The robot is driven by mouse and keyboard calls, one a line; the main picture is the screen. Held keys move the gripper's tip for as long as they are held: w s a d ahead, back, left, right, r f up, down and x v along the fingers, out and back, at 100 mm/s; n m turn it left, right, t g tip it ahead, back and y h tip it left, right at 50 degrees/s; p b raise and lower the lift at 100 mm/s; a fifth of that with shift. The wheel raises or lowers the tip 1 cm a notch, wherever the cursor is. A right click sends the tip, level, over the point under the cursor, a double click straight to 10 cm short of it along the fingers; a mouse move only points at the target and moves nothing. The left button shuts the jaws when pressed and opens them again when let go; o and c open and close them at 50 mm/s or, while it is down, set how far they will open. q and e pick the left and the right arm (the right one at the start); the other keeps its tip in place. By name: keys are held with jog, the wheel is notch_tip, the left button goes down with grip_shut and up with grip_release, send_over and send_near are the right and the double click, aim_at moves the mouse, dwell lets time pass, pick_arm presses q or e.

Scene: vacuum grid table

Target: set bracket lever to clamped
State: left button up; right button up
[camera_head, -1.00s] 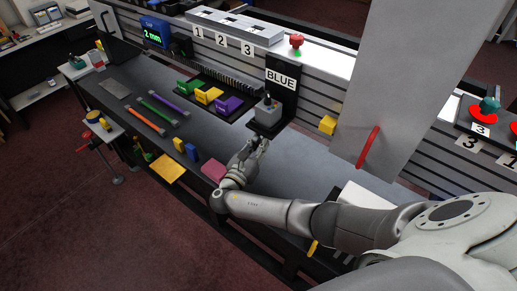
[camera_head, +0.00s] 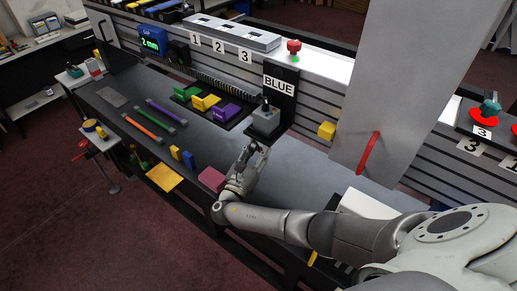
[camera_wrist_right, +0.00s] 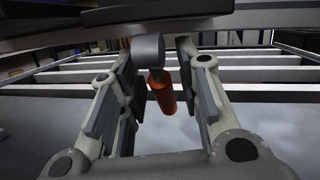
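In the right wrist view, an orange-red lever handle (camera_wrist_right: 162,92) hangs from a grey round hub (camera_wrist_right: 148,50) below a dark overhanging part. My right gripper (camera_wrist_right: 160,60) is open, with one finger on each side of the handle and visible gaps between them. In the head view my right gripper (camera_head: 255,151) is over the bench, beside the pink block and in front of the grey box with a black stick. I cannot make out the orange handle there. My left gripper is not in view.
The pink block (camera_head: 212,179) lies left of my gripper. The grey box (camera_head: 266,120) stands under the BLUE sign (camera_head: 279,83). A grey panel with a red handle (camera_head: 368,153) rises at the right. Colored blocks and rods lie on the bench's left part.

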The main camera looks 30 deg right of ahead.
jog(key=shift+a, duration=0.1)
jog(key=v, duration=1.2)
jog(key=shift+c, duration=0.4)
